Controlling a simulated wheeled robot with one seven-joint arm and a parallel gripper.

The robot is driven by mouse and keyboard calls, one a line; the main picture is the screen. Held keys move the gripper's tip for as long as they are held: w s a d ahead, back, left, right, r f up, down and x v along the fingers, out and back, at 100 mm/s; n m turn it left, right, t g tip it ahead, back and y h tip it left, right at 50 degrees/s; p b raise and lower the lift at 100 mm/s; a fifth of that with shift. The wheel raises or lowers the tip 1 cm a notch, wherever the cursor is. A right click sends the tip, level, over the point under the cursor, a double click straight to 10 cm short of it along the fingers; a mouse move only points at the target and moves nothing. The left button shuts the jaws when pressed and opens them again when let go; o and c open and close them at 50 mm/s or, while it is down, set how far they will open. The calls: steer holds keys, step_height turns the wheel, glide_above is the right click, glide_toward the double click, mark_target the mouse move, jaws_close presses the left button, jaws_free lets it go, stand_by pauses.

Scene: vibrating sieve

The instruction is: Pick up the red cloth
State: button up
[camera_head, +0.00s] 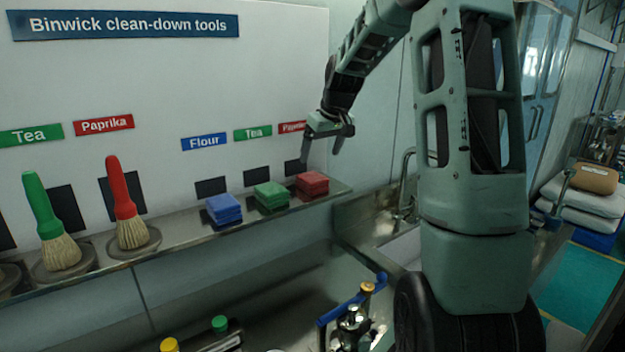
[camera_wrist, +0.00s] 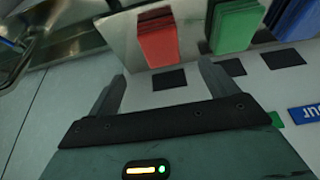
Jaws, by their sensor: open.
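The red cloth (camera_head: 311,184) is a folded stack at the right end of the metal shelf, under a red Paprika label. My gripper (camera_head: 320,152) is above and close to it, open and empty. In the wrist view the red cloth (camera_wrist: 158,38) lies beyond the fingertips, roughly in line with the gap between the two fingers (camera_wrist: 160,84). The gripper is apart from the cloth.
A green cloth (camera_head: 271,195) and a blue cloth (camera_head: 223,209) lie left of the red one on the shelf (camera_head: 180,236). A red brush (camera_head: 124,200) and a green brush (camera_head: 50,220) stand farther left. The wall board (camera_head: 200,80) is close behind. A tap (camera_head: 405,175) stands right.

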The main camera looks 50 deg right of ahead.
mark_target(312, 176)
steer(key=p+x, duration=0.1)
steer(key=x, duration=0.4)
steer(key=shift+w+p+x, duration=0.2)
steer(key=shift+p+x, duration=1.25)
steer(key=shift+x, duration=1.2)
steer(key=shift+r, duration=0.15)
steer(key=c, duration=1.1)
